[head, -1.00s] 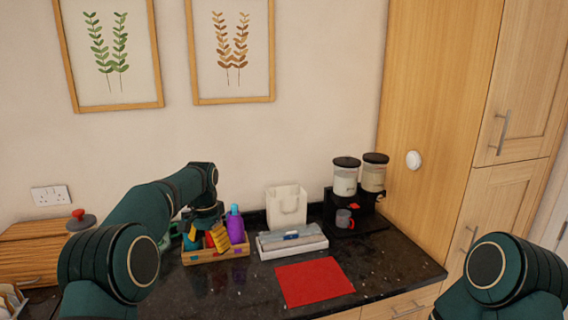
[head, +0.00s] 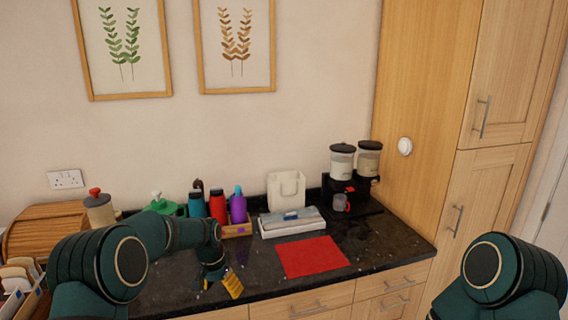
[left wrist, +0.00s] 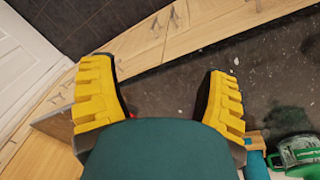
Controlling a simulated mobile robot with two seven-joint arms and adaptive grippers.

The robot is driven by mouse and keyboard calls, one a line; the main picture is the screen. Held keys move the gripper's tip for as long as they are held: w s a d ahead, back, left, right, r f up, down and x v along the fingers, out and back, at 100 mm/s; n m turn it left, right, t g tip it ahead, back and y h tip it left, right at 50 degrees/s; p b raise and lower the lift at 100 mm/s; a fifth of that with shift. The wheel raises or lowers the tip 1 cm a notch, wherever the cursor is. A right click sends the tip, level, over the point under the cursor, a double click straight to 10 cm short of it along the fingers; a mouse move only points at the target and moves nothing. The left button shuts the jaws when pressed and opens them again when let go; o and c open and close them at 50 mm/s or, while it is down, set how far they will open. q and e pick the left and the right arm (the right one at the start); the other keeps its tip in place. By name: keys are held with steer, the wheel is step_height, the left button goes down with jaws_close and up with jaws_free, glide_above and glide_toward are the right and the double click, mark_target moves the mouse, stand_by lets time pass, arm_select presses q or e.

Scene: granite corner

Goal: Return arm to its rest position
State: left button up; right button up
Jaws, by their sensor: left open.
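My left arm (head: 165,235) comes in from the left in the head view. My left gripper (head: 234,288) hangs over the front edge of the dark counter. Its yellow fingers point down. In the left wrist view the two yellow fingers of the left gripper (left wrist: 162,95) stand wide apart with nothing between them. My right arm (head: 510,275) shows only as a dark green part at the lower right of the head view. The right gripper is out of view.
A wooden caddy (head: 237,230) with several bottles stands behind the left gripper. A red mat (head: 312,256) lies to its right on the dark counter (head: 385,255). Drawers (head: 385,285) are below.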

arm_select(q)
steer(key=s+d+f+n+h+b, duration=0.1)
steer(key=s+d+f+b, duration=0.1)
steer(key=s+f, duration=0.5)
steer(key=s+d+f+n+h+b, duration=0.15)
steer(key=s+f, duration=0.35)
steer(key=f, duration=0.5)
steer(key=s+d+f+n+b, duration=0.1)
steer(key=s+f+n, duration=0.1)
steer(key=s, duration=0.7)
steer(key=s+d+f+n+t+b, duration=0.1)
steer(key=s+f, duration=0.4)
steer(key=s, duration=0.5)
steer(key=shift+d+n+t+b, duration=0.3)
steer(key=shift+d+n+b, duration=0.15)
steer(key=shift+d+b, duration=0.35)
